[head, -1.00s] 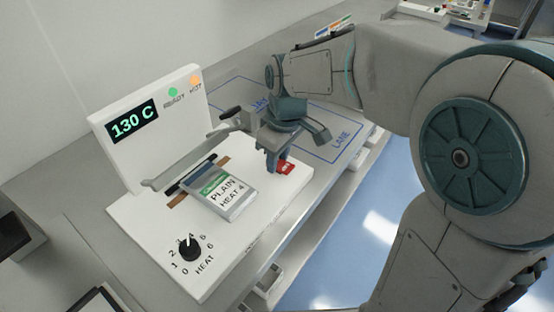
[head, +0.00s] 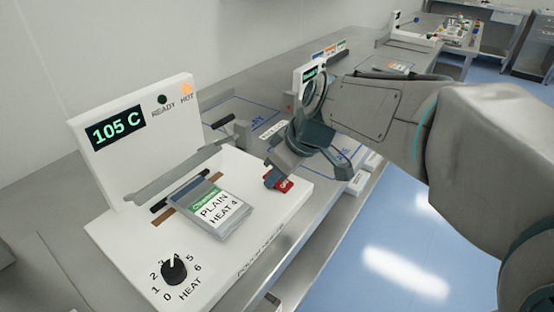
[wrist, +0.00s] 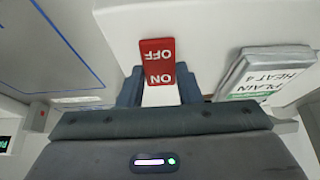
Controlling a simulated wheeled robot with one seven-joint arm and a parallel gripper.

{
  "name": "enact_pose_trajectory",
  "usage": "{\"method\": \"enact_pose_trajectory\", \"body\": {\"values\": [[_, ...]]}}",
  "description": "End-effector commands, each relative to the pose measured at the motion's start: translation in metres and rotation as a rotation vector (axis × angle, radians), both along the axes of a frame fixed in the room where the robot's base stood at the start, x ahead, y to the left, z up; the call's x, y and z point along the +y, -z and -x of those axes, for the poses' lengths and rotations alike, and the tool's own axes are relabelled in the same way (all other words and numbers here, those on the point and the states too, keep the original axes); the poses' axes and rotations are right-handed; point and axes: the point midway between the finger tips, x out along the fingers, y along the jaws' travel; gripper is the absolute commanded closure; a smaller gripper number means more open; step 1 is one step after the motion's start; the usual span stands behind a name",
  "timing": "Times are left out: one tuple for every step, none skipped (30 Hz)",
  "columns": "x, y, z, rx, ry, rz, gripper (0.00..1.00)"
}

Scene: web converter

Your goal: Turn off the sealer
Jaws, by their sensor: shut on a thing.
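The sealer (head: 140,262) is a white machine with an upright panel and a display (head: 118,126) reading 105 C. Its READY lamp (head: 162,99) is dark and its HOT lamp (head: 187,89) glows orange. A red power switch (head: 285,185) sits at the base's right side; the wrist view shows it marked ON and OFF (wrist: 157,62). My gripper (head: 275,178) is at this switch, its two fingers on either side of it and shut on it. Which end is pressed down I cannot tell.
A pouch labelled PLAIN HEAT 4 (head: 212,208) lies on the base, beside the sealing arm (head: 178,172). The heat dial (head: 175,270) is at the front left. Blue-outlined lane markings (head: 245,112) and another machine (head: 308,75) are behind. Blue floor (head: 400,250) is open at right.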

Motion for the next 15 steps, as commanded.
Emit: {"method": "enact_pose_trajectory", "body": {"values": [[0.0,-0.0001,0.0,0.0,0.0,0.0,0.64],[0.0,-0.0001,0.0,0.0,0.0,0.0,0.55],[0.0,-0.0001,0.0,0.0,0.0,0.0,0.47],[0.0,-0.0001,0.0,0.0,0.0,0.0,0.47],[0.0,-0.0001,0.0,0.0,0.0,0.0,0.47],[0.0001,0.0,-0.0001,0.0,0.0,0.0,0.47],[0.0,-0.0001,0.0,0.0,0.0,0.0,0.47],[0.0001,0.0,-0.0001,0.0,0.0,0.0,0.47],[0.0001,0.0,-0.0001,0.0,0.0,0.0,0.47],[0.0,-0.0001,0.0,0.0,0.0,0.0,0.47],[0.0,-0.0004,0.0,0.0,0.0,0.0,0.47],[-0.0003,-0.0015,0.0003,0.0,0.0,0.0,0.47],[-0.0008,-0.0029,0.0006,0.0,0.0,0.0,0.47],[-0.0015,-0.0051,0.0012,-0.001,0.0,0.0,0.47],[-0.0028,-0.009,0.0021,-0.002,0.0,-0.001,0.47]]}}
